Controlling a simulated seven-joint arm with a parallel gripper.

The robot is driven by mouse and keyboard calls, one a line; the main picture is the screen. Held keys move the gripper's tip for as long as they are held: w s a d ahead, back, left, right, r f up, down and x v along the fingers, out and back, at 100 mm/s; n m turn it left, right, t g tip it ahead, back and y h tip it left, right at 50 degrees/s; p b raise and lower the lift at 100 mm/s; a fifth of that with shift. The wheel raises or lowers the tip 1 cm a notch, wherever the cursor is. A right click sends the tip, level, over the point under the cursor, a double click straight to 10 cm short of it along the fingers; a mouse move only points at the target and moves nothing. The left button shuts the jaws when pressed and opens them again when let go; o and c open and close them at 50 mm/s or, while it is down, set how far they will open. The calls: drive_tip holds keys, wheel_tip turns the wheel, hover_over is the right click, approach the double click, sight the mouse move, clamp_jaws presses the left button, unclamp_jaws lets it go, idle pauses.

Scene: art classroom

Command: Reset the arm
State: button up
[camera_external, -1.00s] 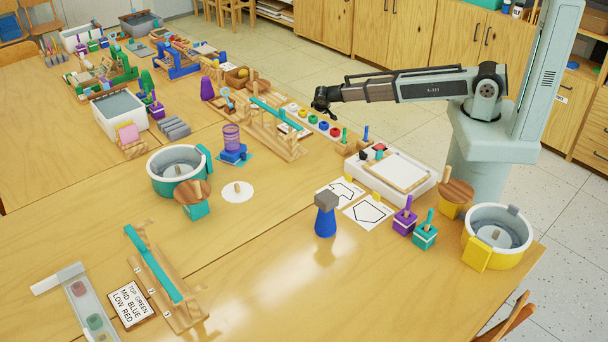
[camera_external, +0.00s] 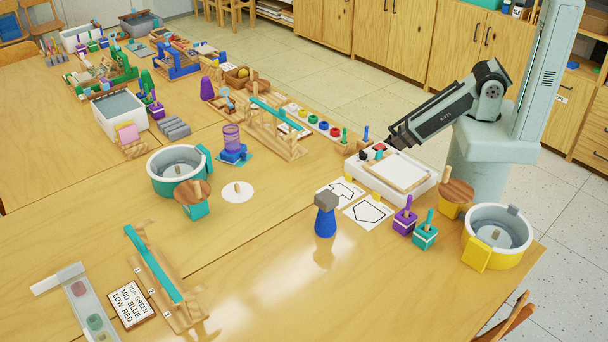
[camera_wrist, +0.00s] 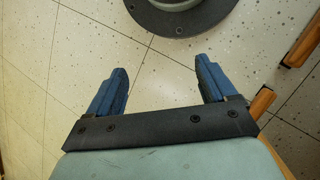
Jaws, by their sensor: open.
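My gripper (camera_wrist: 158,88) shows in the wrist view with its two blue fingers spread wide apart and nothing between them. Beyond the fingers is the speckled tiled floor (camera_wrist: 80,30). In the external view my dark forearm slopes down to the left from its elbow, above the far side of the white tray unit (camera_external: 398,172). The gripper itself cannot be made out in the external view.
The wooden table (camera_external: 290,295) holds a blue post with a grey top (camera_external: 325,215), purple (camera_external: 404,221) and teal (camera_external: 425,236) blocks, a yellow-handled bowl (camera_external: 497,238) and a teal bowl (camera_external: 176,172). A dark round base (camera_wrist: 180,14) and wooden legs (camera_wrist: 303,45) show over the floor.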

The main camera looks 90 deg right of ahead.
drive_tip(key=s+a+n+y, duration=0.1)
drive_tip(key=s+a+n, duration=0.1)
drive_tip(key=s+a, duration=0.3)
drive_tip(key=s, duration=0.2)
drive_tip(key=shift+s+g, duration=0.35)
drive_tip(key=shift+g, duration=0.05)
drive_tip(key=shift+a+f, duration=0.1)
